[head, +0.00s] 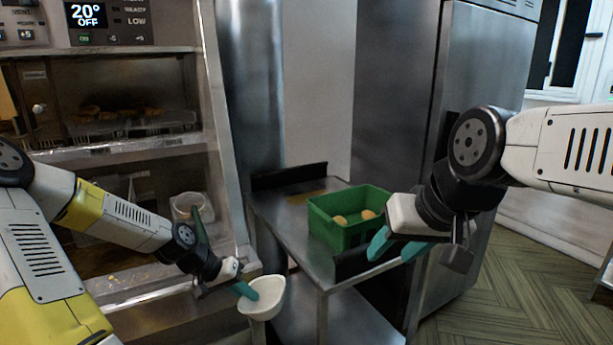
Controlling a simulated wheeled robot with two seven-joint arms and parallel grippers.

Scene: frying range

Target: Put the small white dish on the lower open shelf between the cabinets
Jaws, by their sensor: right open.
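The small white dish (264,304) is in the lower middle of the head view, in front of the steel stand. My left gripper (246,290) is shut on its rim, with a teal finger over the near-left edge, and holds it in the air, slightly tilted. The lower open shelf (296,328) is a bare steel surface under the stand's top, between the frying cabinet and the tall steel cabinet. The dish and the stand's front edge hide part of it. My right gripper (397,246) is open and empty, in front of the green crate's right side.
The green crate (335,234) with round yellowish items stands on the stand's steel top (284,225). The frying cabinet (228,150) is at left, with a pale container-like shape (188,206) inside or reflected. The tall steel cabinet (478,80) is at right. Floor is clear at lower right.

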